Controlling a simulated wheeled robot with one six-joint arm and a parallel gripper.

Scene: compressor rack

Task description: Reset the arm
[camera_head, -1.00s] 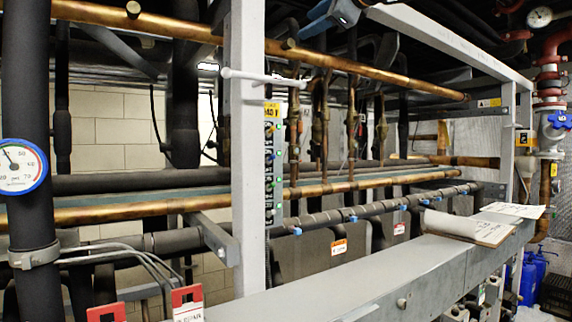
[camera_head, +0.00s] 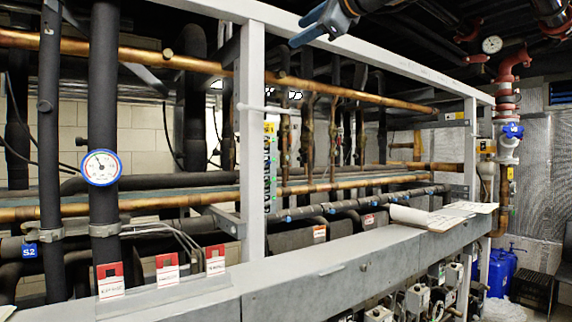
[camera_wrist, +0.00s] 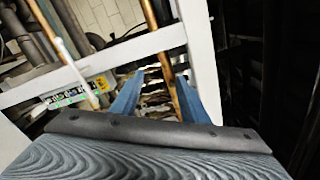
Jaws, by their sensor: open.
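My gripper (camera_head: 308,32) hangs at the top of the head view, in front of the rack's upper white rail. Its blue fingers point down and to the left. In the wrist view my gripper (camera_wrist: 162,82) shows two blue fingers spread apart with nothing held between them. Copper pipes and a white frame post show behind the fingers there. Part of my arm is cut off by the top edge of the head view.
The white rack frame (camera_head: 252,140) holds copper and black pipes. A round gauge (camera_head: 101,168) sits at left, above several red-and-white tags. A grey ledge (camera_head: 330,265) runs along the front with papers (camera_head: 440,217) on it. Blue containers (camera_head: 501,270) stand at lower right.

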